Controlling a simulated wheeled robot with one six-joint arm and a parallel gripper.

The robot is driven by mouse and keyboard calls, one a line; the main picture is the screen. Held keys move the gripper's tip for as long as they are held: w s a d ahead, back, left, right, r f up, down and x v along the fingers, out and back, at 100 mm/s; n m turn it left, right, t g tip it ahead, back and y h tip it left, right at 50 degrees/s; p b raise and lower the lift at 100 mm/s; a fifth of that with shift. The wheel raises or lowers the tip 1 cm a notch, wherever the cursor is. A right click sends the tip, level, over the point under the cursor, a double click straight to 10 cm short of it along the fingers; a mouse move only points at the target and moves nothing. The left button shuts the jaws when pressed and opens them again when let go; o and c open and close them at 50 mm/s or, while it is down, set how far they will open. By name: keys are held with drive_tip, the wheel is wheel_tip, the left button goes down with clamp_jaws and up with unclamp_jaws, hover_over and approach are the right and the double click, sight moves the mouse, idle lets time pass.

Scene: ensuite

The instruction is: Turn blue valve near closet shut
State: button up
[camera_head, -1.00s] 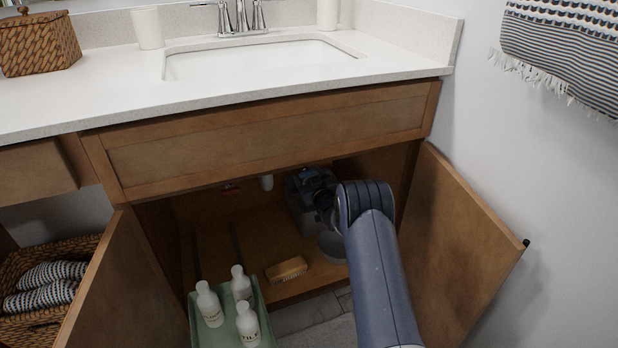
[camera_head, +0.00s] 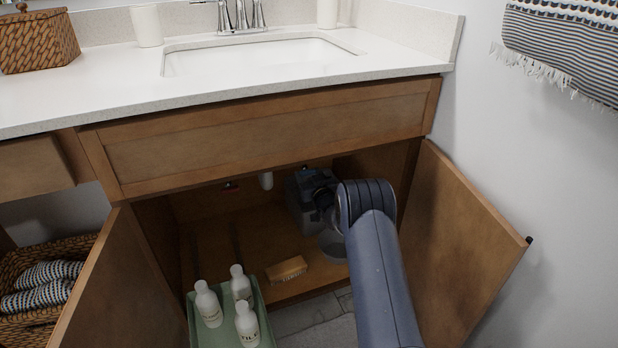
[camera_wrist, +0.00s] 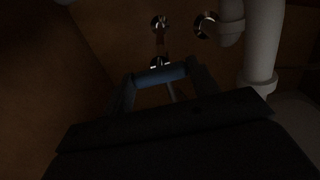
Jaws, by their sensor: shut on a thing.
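The blue valve handle (camera_wrist: 160,75) shows in the dark wrist view, a short bar in front of metal pipe fittings on the cabinet's back wall. My gripper (camera_wrist: 163,82) has one finger at each end of the bar and is shut on it. In the head view my arm reaches into the open cabinet under the sink. My wrist (camera_head: 312,192) is deep inside at the right, and the fingertips and blue valve cannot be made out there.
Open cabinet doors stand at left (camera_head: 110,290) and right (camera_head: 460,240) of my arm. A green tray (camera_head: 268,325) with white bottles and a wooden brush (camera_head: 286,269) are left of it. A red valve (camera_head: 231,186) is at the cabinet back. White drainpipe (camera_wrist: 262,45) runs close right of my gripper.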

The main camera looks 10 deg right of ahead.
drive_tip(key=o, duration=1)
drive_tip(key=s+p, duration=0.1)
drive_tip(key=s, duration=0.2)
drive_tip(key=s+d+p, duration=0.1)
drive_tip(key=s, duration=0.3)
drive_tip(key=s+d+p, duration=0.1)
drive_tip(key=s, duration=0.2)
drive_tip(key=shift+s+p, duration=0.3)
drive_tip(key=shift+p, duration=0.05)
drive_tip(key=shift+w, duration=0.15)
drive_tip(key=w+b, duration=0.1)
drive_tip(key=w, duration=0.2)
drive_tip(key=w+a+b, duration=0.1)
drive_tip(key=w, duration=0.3)
drive_tip(key=w+a+b, duration=0.1)
drive_tip(key=w, duration=0.2)
drive_tip(key=shift+w+b, duration=0.15)
drive_tip(key=shift+b, duration=0.25)
